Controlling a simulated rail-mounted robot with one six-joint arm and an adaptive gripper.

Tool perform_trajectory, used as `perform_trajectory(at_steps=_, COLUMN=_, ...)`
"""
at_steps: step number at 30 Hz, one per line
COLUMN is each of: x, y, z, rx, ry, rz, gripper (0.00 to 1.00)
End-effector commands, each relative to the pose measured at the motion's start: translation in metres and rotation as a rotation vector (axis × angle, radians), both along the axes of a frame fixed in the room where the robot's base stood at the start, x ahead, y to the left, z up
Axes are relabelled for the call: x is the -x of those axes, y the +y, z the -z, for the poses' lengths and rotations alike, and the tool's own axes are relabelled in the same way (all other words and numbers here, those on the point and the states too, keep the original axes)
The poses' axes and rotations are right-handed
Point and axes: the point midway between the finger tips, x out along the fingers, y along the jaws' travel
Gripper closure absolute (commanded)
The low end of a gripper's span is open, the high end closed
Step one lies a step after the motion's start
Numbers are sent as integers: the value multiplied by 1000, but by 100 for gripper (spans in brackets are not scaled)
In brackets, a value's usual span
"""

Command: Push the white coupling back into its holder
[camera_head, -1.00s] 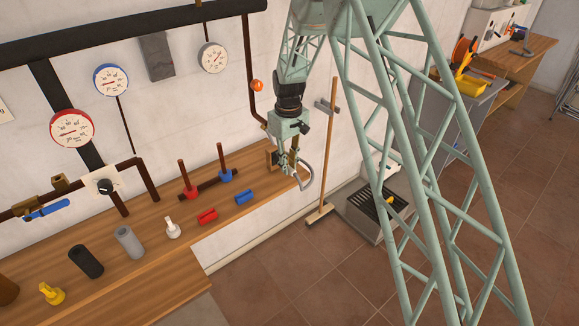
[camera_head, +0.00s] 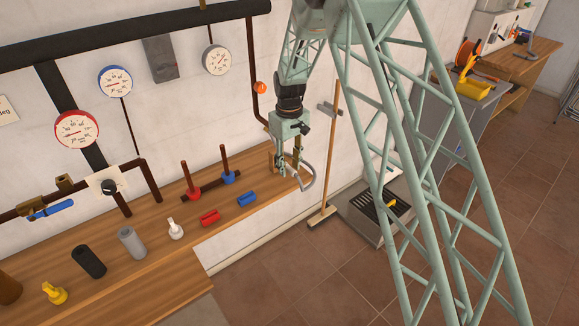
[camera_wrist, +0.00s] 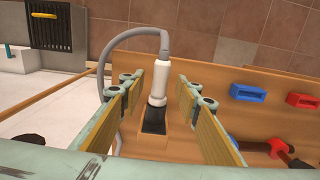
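The white coupling (camera_wrist: 158,82) stands nearly upright in the wrist view, with a grey hose curving from its top. Its lower end meets or sits just above the dark opening (camera_wrist: 153,122) of a wooden holder (camera_wrist: 149,142); how deep it sits I cannot tell. My gripper (camera_wrist: 160,95) is open, with one wood-coloured finger on each side of the coupling and visible gaps to both. In the head view my gripper (camera_head: 288,165) is at the bench's right end, hiding the coupling and much of the holder. The grey hose (camera_head: 307,178) loops beside it.
Red (camera_head: 210,218) and blue (camera_head: 246,199) blocks and two upright-handled pieces stand left of my gripper on the bench (camera_head: 165,273). A broom (camera_head: 329,165) leans on the wall to the right. Pipes and gauges line the wall.

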Motion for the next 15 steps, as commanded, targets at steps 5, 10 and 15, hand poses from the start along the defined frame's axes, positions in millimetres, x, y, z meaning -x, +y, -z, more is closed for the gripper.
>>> perform_trajectory(at_steps=5, x=0, y=0, z=0, rx=0, ry=0, rz=0, gripper=70)
perform_trajectory(at_steps=10, x=0, y=0, z=-3, rx=0, ry=0, rz=0, gripper=70)
perform_trajectory(at_steps=15, x=0, y=0, z=-13, rx=-1, ry=-1, rz=0, gripper=70)
